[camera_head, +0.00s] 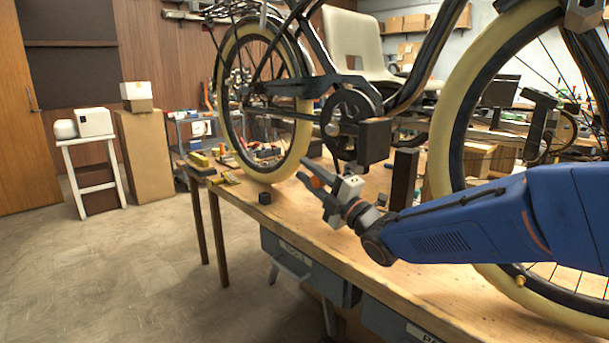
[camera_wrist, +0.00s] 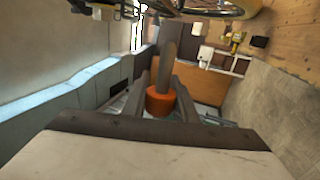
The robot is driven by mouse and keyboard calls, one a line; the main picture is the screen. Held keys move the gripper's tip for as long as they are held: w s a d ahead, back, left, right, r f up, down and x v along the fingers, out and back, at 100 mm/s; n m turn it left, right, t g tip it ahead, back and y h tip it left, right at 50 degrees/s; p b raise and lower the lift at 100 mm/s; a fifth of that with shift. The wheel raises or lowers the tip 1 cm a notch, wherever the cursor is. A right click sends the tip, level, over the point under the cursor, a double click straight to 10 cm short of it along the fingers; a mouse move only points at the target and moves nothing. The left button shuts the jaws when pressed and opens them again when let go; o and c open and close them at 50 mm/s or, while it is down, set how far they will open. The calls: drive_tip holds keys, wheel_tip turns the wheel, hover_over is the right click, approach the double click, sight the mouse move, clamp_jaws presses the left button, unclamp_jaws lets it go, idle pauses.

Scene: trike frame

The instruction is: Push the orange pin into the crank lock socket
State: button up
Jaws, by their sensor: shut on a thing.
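My gripper (camera_head: 307,171) is shut on the orange pin (camera_head: 317,182), above the workbench and below the trike's crank. In the wrist view the pin's orange collar (camera_wrist: 160,102) sits between the two fingers, and a grey shaft (camera_wrist: 168,62) extends beyond it. The crank and chainring (camera_head: 352,118) are above and right of my gripper, with a dark block (camera_head: 375,141) beside them. The pin is apart from the crank. I cannot make out which opening is the lock socket.
The wooden workbench (camera_head: 290,215) carries the trike, with its rear wheel (camera_head: 229,100) and front wheel (camera_head: 447,140). A small black cube (camera_head: 264,197) lies near the front edge. Yellow tools (camera_head: 200,161) lie at the left end. A dark post (camera_head: 403,178) stands right of my gripper.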

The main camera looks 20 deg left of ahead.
drive_tip(key=shift+w+d, duration=0.25)
drive_tip(key=shift+w, duration=0.35)
drive_tip(key=shift+w+d, duration=0.25)
drive_tip(key=shift+w, duration=0.35)
drive_tip(key=shift+w+d, duration=0.25)
drive_tip(key=shift+w, duration=0.35)
drive_tip(key=shift+w+d, duration=0.3)
drive_tip(key=shift+w, duration=0.4)
drive_tip(key=shift+w+d, duration=0.3)
drive_tip(key=shift+w, duration=0.4)
drive_tip(key=shift+w+d, duration=0.3)
drive_tip(key=shift+w, duration=0.4)
idle(0.5)
drive_tip(key=o, duration=1.1)
drive_tip(key=shift+v, duration=3.7)
drive_tip(key=shift+s, duration=0.1)
